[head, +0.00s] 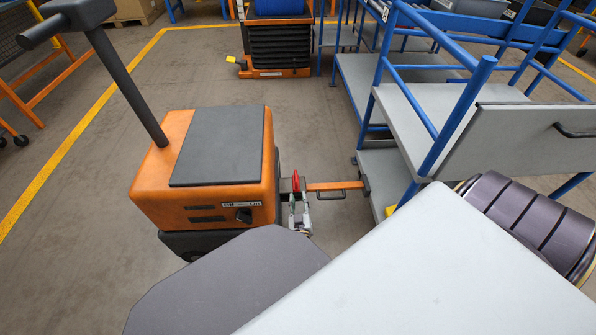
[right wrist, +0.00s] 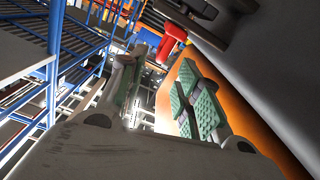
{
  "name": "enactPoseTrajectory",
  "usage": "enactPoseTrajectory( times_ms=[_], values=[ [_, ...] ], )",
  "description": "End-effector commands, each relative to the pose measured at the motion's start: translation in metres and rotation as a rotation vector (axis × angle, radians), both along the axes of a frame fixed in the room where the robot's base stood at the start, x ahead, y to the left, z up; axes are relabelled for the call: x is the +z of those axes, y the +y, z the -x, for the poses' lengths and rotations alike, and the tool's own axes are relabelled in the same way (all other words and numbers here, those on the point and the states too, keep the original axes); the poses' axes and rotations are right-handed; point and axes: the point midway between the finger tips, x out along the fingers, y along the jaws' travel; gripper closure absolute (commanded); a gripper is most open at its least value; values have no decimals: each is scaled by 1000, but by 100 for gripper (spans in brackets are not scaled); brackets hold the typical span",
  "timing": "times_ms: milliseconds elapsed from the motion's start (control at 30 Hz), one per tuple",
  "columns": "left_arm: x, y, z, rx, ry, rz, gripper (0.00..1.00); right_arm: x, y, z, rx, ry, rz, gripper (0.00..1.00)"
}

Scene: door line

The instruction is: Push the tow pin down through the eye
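The tow pin (head: 296,180) has a red top and stands at the coupling between the orange tug (head: 155,185) and the orange tow bar (head: 330,186) of the blue cart. Its lower part and the eye are hidden or too small to make out. My right gripper (head: 299,205) is just on the near side of the pin, fingers pointing toward it. In the right wrist view the green-padded fingers (right wrist: 157,85) are apart with nothing between them. The red pin (right wrist: 172,38) shows beyond their tips. I cannot tell whether a finger touches it. My left gripper is not in view.
The blue-framed cart (head: 420,100) with grey shelves stands to the right of the coupling. The tug's upright handle (head: 125,85) rises at the left. Another orange unit (head: 278,45) stands at the back. The floor (head: 285,110) between is clear.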

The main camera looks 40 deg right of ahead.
Motion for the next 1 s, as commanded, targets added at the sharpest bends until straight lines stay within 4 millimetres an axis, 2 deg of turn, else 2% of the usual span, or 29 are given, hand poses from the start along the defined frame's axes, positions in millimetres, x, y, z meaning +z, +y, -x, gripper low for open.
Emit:
enactPoseTrajectory(
  times_ms=[233, 1000],
  values=[
    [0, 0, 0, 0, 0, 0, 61, 0, 5, 11, -2, 0, 0, 66],
    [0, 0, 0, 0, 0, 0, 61, 0, 6, 11, -1, 0, 0, 66]
  ],
)
